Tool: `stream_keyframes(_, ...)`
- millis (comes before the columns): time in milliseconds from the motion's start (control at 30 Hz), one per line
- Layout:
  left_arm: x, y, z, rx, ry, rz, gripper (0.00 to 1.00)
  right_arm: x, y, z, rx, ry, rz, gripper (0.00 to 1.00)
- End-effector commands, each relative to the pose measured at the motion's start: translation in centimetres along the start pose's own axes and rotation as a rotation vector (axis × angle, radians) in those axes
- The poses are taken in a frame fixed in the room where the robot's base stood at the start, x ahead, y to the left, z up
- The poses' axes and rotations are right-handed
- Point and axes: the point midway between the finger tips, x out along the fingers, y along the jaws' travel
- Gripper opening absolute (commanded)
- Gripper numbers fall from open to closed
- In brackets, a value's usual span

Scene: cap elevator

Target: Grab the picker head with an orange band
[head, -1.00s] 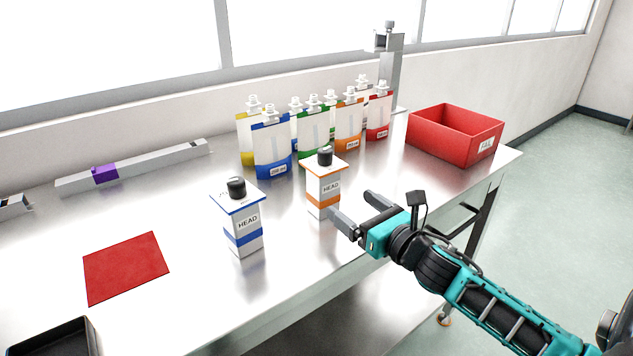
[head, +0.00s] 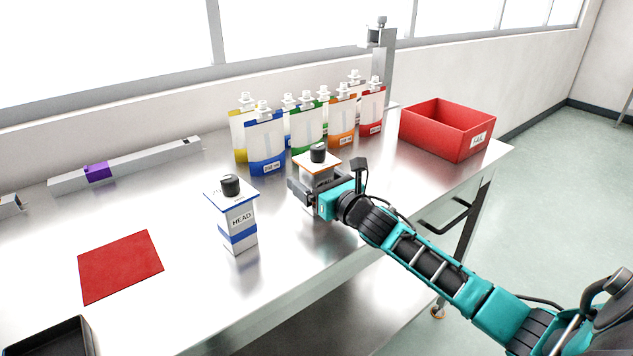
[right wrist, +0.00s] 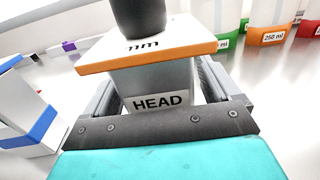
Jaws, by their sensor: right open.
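The picker head with the orange band (head: 318,168) stands upright on the steel table. It is a white block with an orange-edged top and a black knob, and its lower part is hidden behind my gripper. My right gripper (head: 308,188) is open around it, one finger on each side. In the right wrist view the orange head (right wrist: 150,80) sits between the two fingers, its HEAD label just beyond the palm; I cannot tell whether the fingers touch it. My left gripper is not in view.
A blue-banded picker head (head: 238,222) stands close to the left. Several colored pouches (head: 268,147) stand behind. A red bin (head: 450,130) is at the right, a red mat (head: 120,267) and a black tray (head: 48,340) at the left. The table between mat and rail (head: 130,165) is clear.

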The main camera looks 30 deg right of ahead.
Motion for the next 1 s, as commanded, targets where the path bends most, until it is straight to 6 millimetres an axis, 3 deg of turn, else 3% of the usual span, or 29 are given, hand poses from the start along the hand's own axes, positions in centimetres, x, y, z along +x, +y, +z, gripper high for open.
stream_keyframes(367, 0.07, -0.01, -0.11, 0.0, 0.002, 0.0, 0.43, 1.01, 0.05, -0.05, 0.0, 0.0, 0.001, 0.89)
stream_keyframes(1000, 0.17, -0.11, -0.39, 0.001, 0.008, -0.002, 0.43, 0.98, 0.03, -0.04, 0.0, 0.0, 0.001, 0.29)
